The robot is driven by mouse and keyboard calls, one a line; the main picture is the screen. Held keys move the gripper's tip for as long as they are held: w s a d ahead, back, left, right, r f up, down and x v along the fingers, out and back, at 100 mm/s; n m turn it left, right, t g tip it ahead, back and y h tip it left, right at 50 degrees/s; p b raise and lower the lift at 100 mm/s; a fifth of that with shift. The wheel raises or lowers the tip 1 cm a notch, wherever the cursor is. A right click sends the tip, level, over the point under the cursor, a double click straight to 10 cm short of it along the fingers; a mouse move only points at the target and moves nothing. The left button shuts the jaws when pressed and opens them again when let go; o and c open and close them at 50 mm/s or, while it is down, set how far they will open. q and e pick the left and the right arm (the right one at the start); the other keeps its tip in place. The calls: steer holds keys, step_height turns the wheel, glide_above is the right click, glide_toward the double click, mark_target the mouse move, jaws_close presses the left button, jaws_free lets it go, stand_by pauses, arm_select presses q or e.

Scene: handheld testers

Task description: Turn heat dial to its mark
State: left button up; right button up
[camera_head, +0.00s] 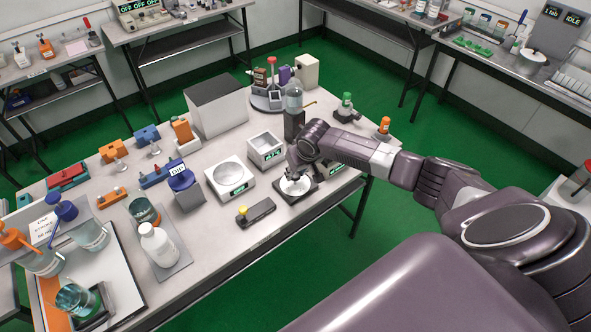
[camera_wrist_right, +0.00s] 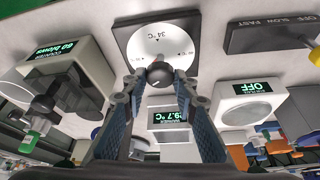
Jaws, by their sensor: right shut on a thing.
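The heat dial (camera_head: 298,188) is a white round face on a dark square plate near the table's front right edge. In the right wrist view the dial face (camera_wrist_right: 162,36) has a "34 °C" mark and smaller marks near its rim. My right gripper (camera_head: 293,172) is over the dial, its fingers (camera_wrist_right: 158,84) closed around the dark round knob (camera_wrist_right: 158,72). The knob's pointer is mostly hidden. A warmer with a square well (camera_head: 266,149) stands behind the dial; its display (camera_wrist_right: 170,116) reads about "29.7 °C", upside down. My left gripper is not in view.
A white round-topped device (camera_head: 231,172) reading "OFF" stands left of the dial. A dark slider box with a yellow knob (camera_head: 257,211) lies in front of it. A counter device (camera_wrist_right: 65,70) stands close on the other side. A bottle (camera_head: 294,96) stands behind my wrist.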

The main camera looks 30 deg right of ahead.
steer(key=shift+d+n+y, duration=0.15)
steer(key=shift+n+y, duration=0.25)
steer(key=shift+n, duration=0.6)
steer(key=n+b, duration=0.1)
steer(key=n+y, duration=0.1)
steer(key=shift+d+f+n+b, duration=0.1)
steer(key=shift+f+n+b, duration=0.1)
steer(key=shift+n+b, duration=0.15)
steer(key=n+y+b, duration=0.1)
steer(key=n+b, duration=0.2)
steer(key=shift+w+n+g, duration=0.1)
steer(key=shift+n+g, duration=0.15)
steer(key=shift+g, duration=0.15)
steer(key=shift+d+r+n+g+y+b, duration=0.1)
steer(key=shift+n+g+y+b, duration=0.2)
steer(key=shift+n+b, duration=0.6)
steer(key=shift+r+n+g+y+b, duration=0.1)
steer(key=shift+n+g+y+b, duration=0.15)
steer(key=shift+n+b, duration=0.6)
steer(key=o, duration=1.2)
steer(key=shift+c, duration=0.2)
